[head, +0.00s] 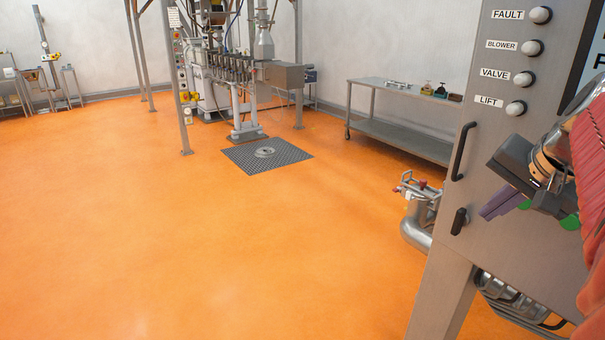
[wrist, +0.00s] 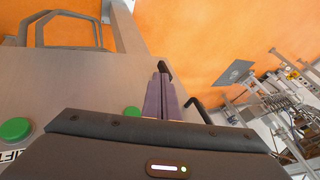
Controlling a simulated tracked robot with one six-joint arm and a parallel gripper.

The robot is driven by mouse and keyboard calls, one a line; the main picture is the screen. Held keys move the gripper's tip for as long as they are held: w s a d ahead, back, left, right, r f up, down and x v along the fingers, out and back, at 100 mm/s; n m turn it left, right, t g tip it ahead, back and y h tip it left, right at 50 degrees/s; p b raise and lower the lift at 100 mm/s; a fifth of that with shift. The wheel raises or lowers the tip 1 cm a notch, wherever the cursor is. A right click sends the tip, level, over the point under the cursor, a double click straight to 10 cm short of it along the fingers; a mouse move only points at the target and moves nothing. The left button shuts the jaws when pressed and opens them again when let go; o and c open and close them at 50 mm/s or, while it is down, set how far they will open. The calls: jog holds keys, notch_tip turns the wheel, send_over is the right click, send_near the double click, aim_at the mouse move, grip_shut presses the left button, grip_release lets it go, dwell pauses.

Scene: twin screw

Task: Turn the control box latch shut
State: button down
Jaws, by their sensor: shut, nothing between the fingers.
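The control box (head: 505,115) is a grey metal cabinet at the right of the head view. Its latch (head: 459,221) is a short black lever low on the left edge of the front, nearly upright and slightly tilted. In the wrist view, a dark piece that looks like the latch (wrist: 165,69) shows just beyond the fingertips, partly hidden by them. My gripper (head: 487,213) has purple fingers, shut and empty, pointing left toward the latch with a gap in the head view. The fingers (wrist: 160,82) are together in the wrist view. Contact cannot be told there.
A black bar handle (head: 463,151) sits above the latch on the box. Labelled white lamps (head: 540,15) line the panel. Green buttons (wrist: 132,111) are near my gripper. Steel pipework (head: 415,232) stands behind the box. A steel table (head: 400,130) is farther back. The orange floor at left is clear.

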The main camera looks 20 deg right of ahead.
aim_at(466, 213)
jog(key=shift+h, duration=0.3)
jog(key=s+d+r, duration=0.2)
jog(key=s+r, duration=0.1)
jog(key=shift+s+d, duration=0.3)
jog(key=shift+d, duration=0.05)
jog(key=shift+f, duration=0.1)
jog(key=x, duration=1)
jog(key=shift+w, duration=0.25)
jog(key=shift+w+a, duration=0.25)
jog(key=shift+w, duration=0.35)
jog(key=shift+w+a, duration=0.2)
jog(key=shift+w, duration=0.4)
jog(key=shift+w+a, duration=0.25)
jog(key=shift+w, duration=0.35)
